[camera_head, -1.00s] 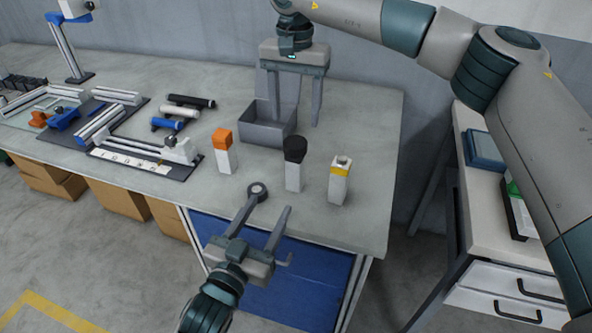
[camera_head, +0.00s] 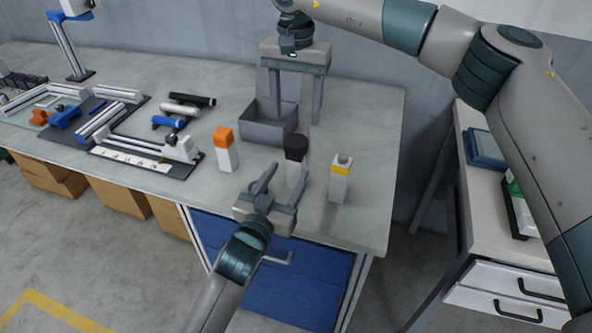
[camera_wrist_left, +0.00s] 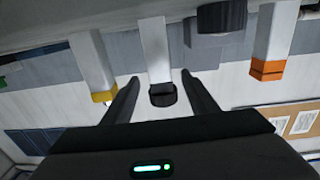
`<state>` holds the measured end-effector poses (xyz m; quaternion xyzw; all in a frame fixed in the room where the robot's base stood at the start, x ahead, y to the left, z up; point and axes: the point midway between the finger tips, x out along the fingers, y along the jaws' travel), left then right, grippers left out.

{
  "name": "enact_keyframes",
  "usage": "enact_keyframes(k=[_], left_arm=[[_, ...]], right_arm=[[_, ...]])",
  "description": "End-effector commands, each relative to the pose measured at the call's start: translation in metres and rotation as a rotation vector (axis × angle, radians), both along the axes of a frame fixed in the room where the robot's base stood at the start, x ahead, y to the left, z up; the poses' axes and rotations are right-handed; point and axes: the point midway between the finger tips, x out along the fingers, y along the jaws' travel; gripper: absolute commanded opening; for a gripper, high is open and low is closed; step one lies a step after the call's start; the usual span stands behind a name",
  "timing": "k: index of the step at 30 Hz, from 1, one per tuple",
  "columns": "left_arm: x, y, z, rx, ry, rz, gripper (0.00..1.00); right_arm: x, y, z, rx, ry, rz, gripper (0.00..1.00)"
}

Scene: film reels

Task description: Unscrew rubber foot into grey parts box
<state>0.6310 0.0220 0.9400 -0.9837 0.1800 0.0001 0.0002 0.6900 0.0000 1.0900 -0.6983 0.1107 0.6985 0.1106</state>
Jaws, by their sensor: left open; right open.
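A white post (camera_head: 292,172) stands upright near the table's front edge, topped by a black round cap (camera_head: 296,144), which I take for the rubber foot. In the left wrist view, which is upside down, the black cap (camera_wrist_left: 163,95) shows between the open fingers, with no clear contact. My left gripper (camera_head: 287,176) is open, low in front of this post. The grey parts box (camera_head: 262,131) stands behind, towards the wall. My right gripper (camera_head: 297,112) is open and points down at the box's right side; one finger overlaps the box in the picture.
An orange-topped post (camera_head: 226,155) stands left of the black-topped one, a yellow-banded post (camera_head: 340,181) right. A black ridged round part (camera_wrist_left: 222,15) shows in the left wrist view. Rollers (camera_head: 180,108) and a rail fixture (camera_head: 150,150) lie left. The table's right rear is clear.

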Motion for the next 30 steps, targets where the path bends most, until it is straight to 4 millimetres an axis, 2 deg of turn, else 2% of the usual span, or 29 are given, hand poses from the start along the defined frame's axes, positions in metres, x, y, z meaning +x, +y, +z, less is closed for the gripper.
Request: enact_keyframes(k=[6, 12, 26, 30], left_arm=[[0.033, -0.013, 0.001, 0.0, -0.001, -0.001, 0.53], [0.052, -0.02, 0.0, -0.001, 0.0, -0.001, 0.53], [0.059, -0.023, 0.0, -0.001, 0.0, 0.0, 0.53], [0.059, -0.022, 0.0, -0.001, 0.0, 0.0, 0.2]], right_arm=[[0.0, 0.0, 0.0, 0.0, 0.0, 0.0, 0.59], [0.0, 0.0, 0.0, 0.0, 0.0, 0.0, 0.59], [0.0, 0.0, 0.0, 0.0, 0.0, 0.0, 0.59], [0.0, 0.0, 0.0, 0.0, 0.0, 0.0, 0.59]])
